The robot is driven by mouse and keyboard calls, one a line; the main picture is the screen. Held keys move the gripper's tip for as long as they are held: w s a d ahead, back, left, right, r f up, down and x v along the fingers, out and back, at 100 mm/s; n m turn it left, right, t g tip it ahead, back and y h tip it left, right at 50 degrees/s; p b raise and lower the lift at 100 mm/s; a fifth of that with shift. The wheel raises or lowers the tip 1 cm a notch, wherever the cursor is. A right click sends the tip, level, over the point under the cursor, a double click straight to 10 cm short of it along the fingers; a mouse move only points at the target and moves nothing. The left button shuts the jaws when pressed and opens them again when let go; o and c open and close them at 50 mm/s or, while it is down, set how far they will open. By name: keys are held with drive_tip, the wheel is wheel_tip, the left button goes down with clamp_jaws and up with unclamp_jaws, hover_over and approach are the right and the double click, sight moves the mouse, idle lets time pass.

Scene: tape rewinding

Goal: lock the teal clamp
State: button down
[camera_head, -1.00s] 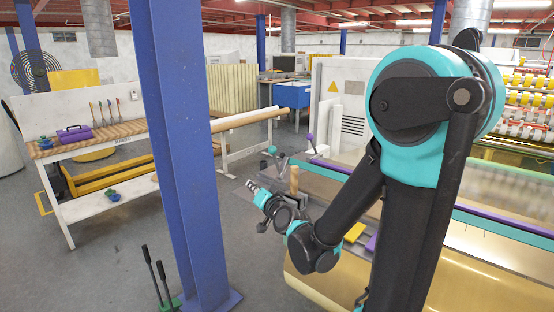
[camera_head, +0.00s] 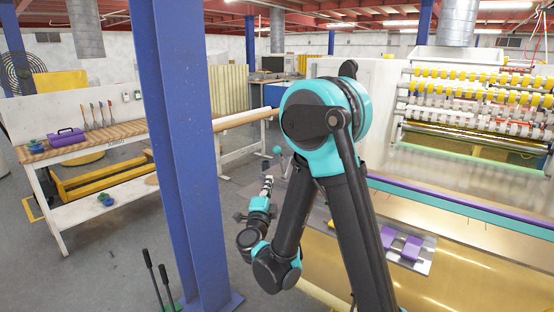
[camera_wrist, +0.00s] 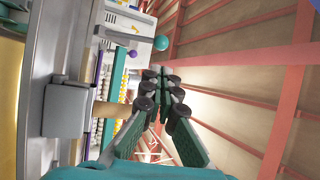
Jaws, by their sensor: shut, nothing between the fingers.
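A teal ball knob (camera_head: 277,150) on a lever stands at the near end of the machine, just beyond my gripper; I take it for the teal clamp's handle. The knob also shows in the wrist view (camera_wrist: 161,42), above the fingertips. A teal bar (camera_head: 460,209) runs along the machine and is partly hidden by my arm. My gripper (camera_head: 267,181) is raised at the machine's left end. In the wrist view, the fingers (camera_wrist: 165,74) come together with nothing between them. The knob appears apart from them. The clamp's lower part is not clear.
A purple knob (camera_wrist: 132,53) and a tan cylinder (camera_wrist: 108,110) are near the fingers in the wrist view. A blue post (camera_head: 180,150) stands left of my arm. Purple pieces (camera_head: 402,243) lie on the machine. A workbench (camera_head: 85,152) stands at far left.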

drive_tip(key=shift+w, duration=0.15)
drive_tip(key=x, duration=1.3)
drive_tip(key=shift+w, duration=0.35)
drive_tip(key=shift+w+d+r, duration=0.1)
drive_tip(key=shift+r, duration=0.15)
drive_tip(key=shift+w+d+r+g, duration=0.15)
drive_tip(key=shift+w+r+g, duration=0.05)
drive_tip(key=shift+g, duration=0.1)
drive_tip(key=shift+d, duration=0.1)
drive_tip(key=shift+w+d+r+m+g, duration=0.4)
drive_tip(key=shift+w+d+g, duration=0.35)
drive_tip(key=shift+w+d, duration=0.75)
drive_tip(key=shift+w+d+r+m+g, duration=0.35)
drive_tip(key=shift+w+d+g, duration=0.6)
drive_tip(key=shift+w, duration=1.1)
drive_tip(key=shift+w+d+r+m+g, duration=0.25)
drive_tip(key=shift+w+d+m+g, duration=0.35)
drive_tip(key=shift+w+d, duration=0.95)
